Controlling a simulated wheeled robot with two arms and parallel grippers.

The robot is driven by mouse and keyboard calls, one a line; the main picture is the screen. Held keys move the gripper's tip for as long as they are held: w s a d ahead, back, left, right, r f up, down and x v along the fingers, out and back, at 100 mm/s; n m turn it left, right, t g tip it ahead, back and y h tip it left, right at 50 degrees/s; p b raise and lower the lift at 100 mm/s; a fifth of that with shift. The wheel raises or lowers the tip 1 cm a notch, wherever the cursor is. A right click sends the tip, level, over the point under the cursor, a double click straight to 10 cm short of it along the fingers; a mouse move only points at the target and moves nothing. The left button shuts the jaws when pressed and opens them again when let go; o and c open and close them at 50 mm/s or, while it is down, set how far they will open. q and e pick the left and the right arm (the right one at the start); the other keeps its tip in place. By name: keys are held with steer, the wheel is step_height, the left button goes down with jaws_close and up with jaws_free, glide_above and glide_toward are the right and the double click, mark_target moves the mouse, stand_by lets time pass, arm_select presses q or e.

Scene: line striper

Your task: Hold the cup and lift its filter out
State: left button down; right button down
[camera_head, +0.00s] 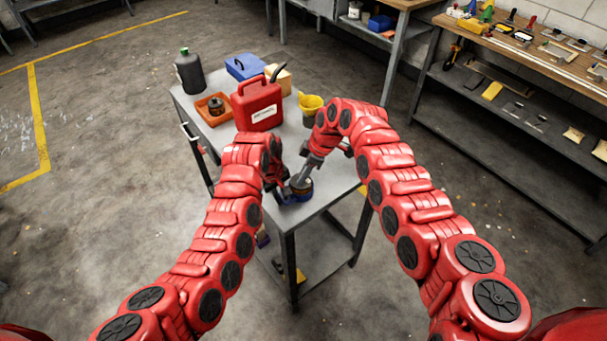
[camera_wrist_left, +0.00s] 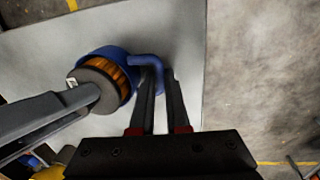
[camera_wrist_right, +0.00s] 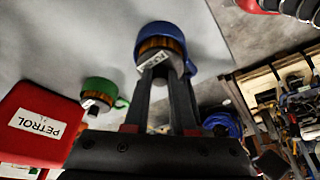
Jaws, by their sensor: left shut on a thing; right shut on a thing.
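The blue cup (camera_head: 297,196) stands near the front edge of the grey cart top. Its blue handle (camera_wrist_left: 148,61) shows in the left wrist view. My left gripper (camera_head: 282,192) is shut on that handle, fingers on either side (camera_wrist_left: 160,78). The filter (camera_wrist_left: 122,76) has amber pleats and a grey cap. Its pleats show above the cup rim, and its lower end is hidden in the cup. My right gripper (camera_head: 305,177) is shut on the filter's cap end; the fingers (camera_wrist_right: 164,68) also show in the right wrist view, beside a small white label.
A red petrol can (camera_head: 258,106), an orange tray (camera_head: 202,106), a dark bottle (camera_head: 189,72), a blue box (camera_head: 245,66) and a yellow funnel (camera_head: 311,103) stand farther back on the cart. A green cup (camera_wrist_right: 99,84) with another filter stands near the can.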

steer(key=shift+r, duration=0.5)
steer(key=shift+r, duration=2.25)
arm_select(q)
steer(key=c, duration=0.8)
jaws_free()
steer(key=shift+s+a+r, duration=0.15)
steer(key=shift+a+r, duration=0.1)
steer(key=shift+r, duration=1.7)
steer(key=shift+s+a+r, duration=0.2)
steer(key=shift+a+r, duration=0.05)
steer(key=shift+r, duration=1.75)
steer(key=shift+s+a+r, duration=0.15)
steer(key=shift+a+r, duration=0.1)
steer(key=shift+r, duration=1.7)
